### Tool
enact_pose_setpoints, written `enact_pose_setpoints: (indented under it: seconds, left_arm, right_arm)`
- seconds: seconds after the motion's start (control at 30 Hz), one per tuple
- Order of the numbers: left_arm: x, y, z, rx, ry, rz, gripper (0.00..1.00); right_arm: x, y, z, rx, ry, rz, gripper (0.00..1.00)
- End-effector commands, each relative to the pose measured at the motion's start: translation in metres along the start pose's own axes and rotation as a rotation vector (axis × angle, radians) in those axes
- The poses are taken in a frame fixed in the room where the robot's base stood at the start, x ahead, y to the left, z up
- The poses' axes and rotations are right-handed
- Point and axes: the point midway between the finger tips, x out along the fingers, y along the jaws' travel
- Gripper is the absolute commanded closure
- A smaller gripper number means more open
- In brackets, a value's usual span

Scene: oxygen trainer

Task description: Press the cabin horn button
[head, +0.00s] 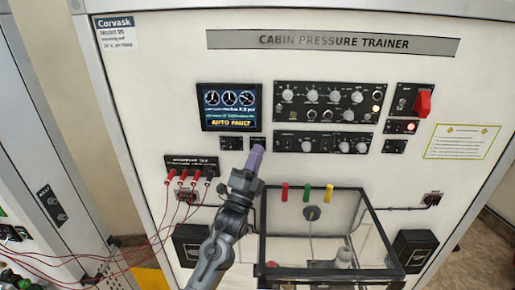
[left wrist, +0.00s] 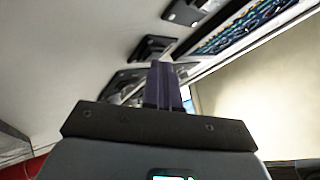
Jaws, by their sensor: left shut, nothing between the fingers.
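My left gripper (head: 256,152) is shut and empty, its purple fingers pointing up at the white panel face. Its tips are at the lower edge of a small dark switch plate (head: 258,141) under the display. A second small plate (head: 231,143) sits just left of it. The label of neither plate is readable, so I cannot tell which one carries the cabin horn button. In the left wrist view the closed fingers (left wrist: 164,84) point toward a small dark plate (left wrist: 156,46), with another plate (left wrist: 186,12) beyond. I cannot tell whether the tips touch anything. My right gripper is not in view.
The display (head: 228,108) reads AUTO FAULT. Knob panels (head: 343,88) are to its right, with a red guarded switch (head: 423,103) farther right. A clear-walled box (head: 368,228) stands out below. Red cables (head: 166,200) hang from a jack plate at left.

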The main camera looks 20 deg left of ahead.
Motion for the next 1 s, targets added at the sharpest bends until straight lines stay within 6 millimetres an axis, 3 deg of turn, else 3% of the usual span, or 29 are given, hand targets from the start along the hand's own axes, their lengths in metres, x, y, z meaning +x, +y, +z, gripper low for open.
enact_pose_setpoints:
  seconds: [0.53, 1.0]
  left_arm:
    - [0.0, 0.0, 0.002, 0.001, -0.003, 0.002, 1.0]
    - [-0.011, -0.008, -0.006, 0.001, -0.002, 0.001, 1.0]
  right_arm:
    - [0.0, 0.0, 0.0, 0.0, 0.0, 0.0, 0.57]
    - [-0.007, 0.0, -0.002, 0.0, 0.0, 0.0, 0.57]
